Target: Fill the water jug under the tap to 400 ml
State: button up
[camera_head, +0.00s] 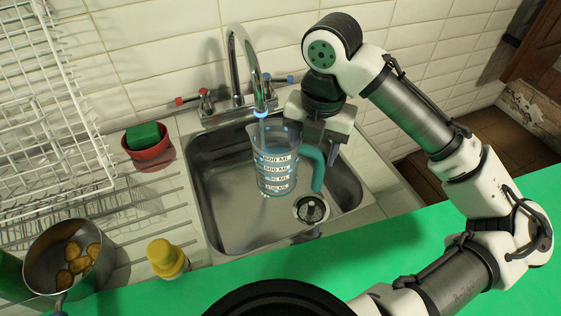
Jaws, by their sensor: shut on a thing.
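The clear water jug (270,185) is upright over the sink, under the spout of the tap (240,65). It has a teal handle on its right side and white ML marks on its front. Bluish water shows at the spout's mouth, above the jug's opening. The jug looks blue inside, but I cannot read the water level against the marks. My gripper (318,138) is shut on the jug near the top of its handle; the exact contact is partly hidden. I cannot tell whether the jug's base touches the sink floor.
The steel sink (225,220) has a drain (312,209). A red tap handle (203,97) and a blue one (280,79) flank the spout. At left are a red bowl (152,158) with a green sponge (144,135), a yellow-topped bottle (166,258), a pot (40,250) and a white rack (50,110).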

jog(key=shift+r+p, duration=1.6)
jog(key=shift+r, duration=0.4)
jog(key=s+d, duration=0.3)
jog(key=s, duration=0.4)
jog(key=shift+s+p, duration=0.2)
jog(key=shift+p, duration=0.25)
jog(key=shift+f, duration=0.15)
